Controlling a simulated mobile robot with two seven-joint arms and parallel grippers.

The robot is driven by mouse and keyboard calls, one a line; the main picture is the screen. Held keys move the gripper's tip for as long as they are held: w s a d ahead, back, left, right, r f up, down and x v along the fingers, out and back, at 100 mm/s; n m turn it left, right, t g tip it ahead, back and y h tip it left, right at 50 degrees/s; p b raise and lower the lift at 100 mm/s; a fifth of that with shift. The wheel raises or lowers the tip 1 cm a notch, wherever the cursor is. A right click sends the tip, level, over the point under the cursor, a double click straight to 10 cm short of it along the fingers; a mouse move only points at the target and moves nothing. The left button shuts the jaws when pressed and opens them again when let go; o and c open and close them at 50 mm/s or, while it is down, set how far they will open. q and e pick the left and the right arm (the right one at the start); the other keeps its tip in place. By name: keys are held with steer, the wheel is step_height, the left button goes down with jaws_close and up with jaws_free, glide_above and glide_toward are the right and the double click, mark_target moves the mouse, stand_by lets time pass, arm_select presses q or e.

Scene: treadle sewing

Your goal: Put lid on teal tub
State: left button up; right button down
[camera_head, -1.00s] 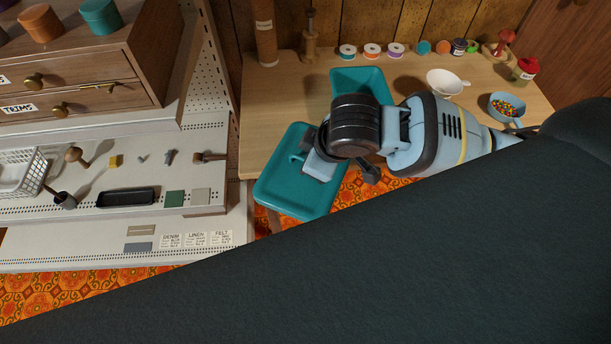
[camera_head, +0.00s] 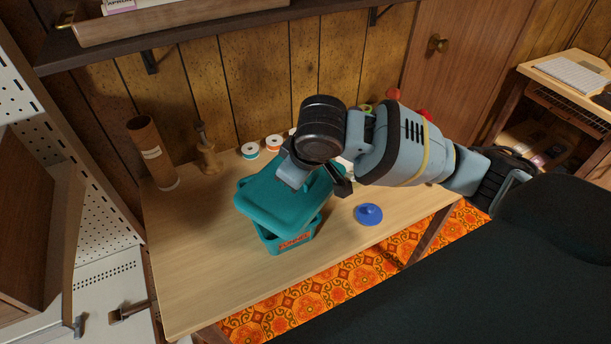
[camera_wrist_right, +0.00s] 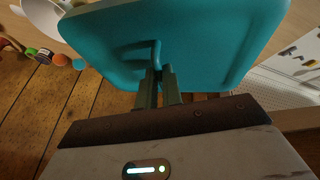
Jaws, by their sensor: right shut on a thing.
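The teal lid (camera_head: 285,200) is in my right gripper (camera_head: 292,180), which is shut on its raised handle; the lid also shows large in the right wrist view (camera_wrist_right: 190,40) with the gripper (camera_wrist_right: 160,78) at its handle. The teal tub (camera_head: 290,242) stands on the wooden table below the lid, with a reddish label on its front. The lid overlaps the tub's top and hides most of its opening. It sticks out past the tub's left side and looks slightly skewed to it. Whether the lid touches the rim cannot be told. My left gripper is out of view.
A blue lid-like piece with a knob (camera_head: 368,214) lies on the table (camera_head: 200,270) right of the tub. Thread spools (camera_head: 250,150), a wooden stand (camera_head: 207,155) and a brown tube (camera_head: 153,155) stand behind. The table's front left is clear. A shelf (camera_head: 150,30) hangs above.

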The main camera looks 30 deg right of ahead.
steer(key=shift+w+n+y, duration=0.25)
steer(key=shift+n+y, duration=0.05)
steer(key=shift+n, duration=0.4)
steer(key=shift+w+f+n+y+p, duration=0.1)
steer(key=shift+w+n+y+p, duration=0.3)
steer(key=shift+n, duration=0.8)
steer(key=shift+w+a+f+n+g+y, duration=0.15)
steer(key=shift+w+n+g+y, duration=0.15)
steer(key=shift+w+n, duration=0.15)
steer(key=w+n, duration=0.1)
steer(key=n+y, duration=0.1)
steer(key=n, duration=0.1)
steer(key=shift+w+a+f+n+g+p, duration=0.15)
steer(key=shift+w+f+n+g+p, duration=0.15)
steer(key=shift+w+g, duration=0.1)
steer(key=shift+w+a+f+n+g+y, duration=0.2)
steer(key=shift+w+n+g+y, duration=0.15)
steer(key=shift+n, duration=0.6)
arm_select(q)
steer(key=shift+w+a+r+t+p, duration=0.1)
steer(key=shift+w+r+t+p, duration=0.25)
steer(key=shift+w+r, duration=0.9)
arm_select(e)
steer(key=shift+w+a+f+n+g+y, duration=0.15)
steer(key=shift+w+n+g, duration=0.1)
steer(key=shift+n, duration=0.3)
steer(key=shift+w+f+n+g+y, duration=0.1)
steer(key=shift+w+n+g, duration=0.1)
steer(key=shift+n, duration=0.35)
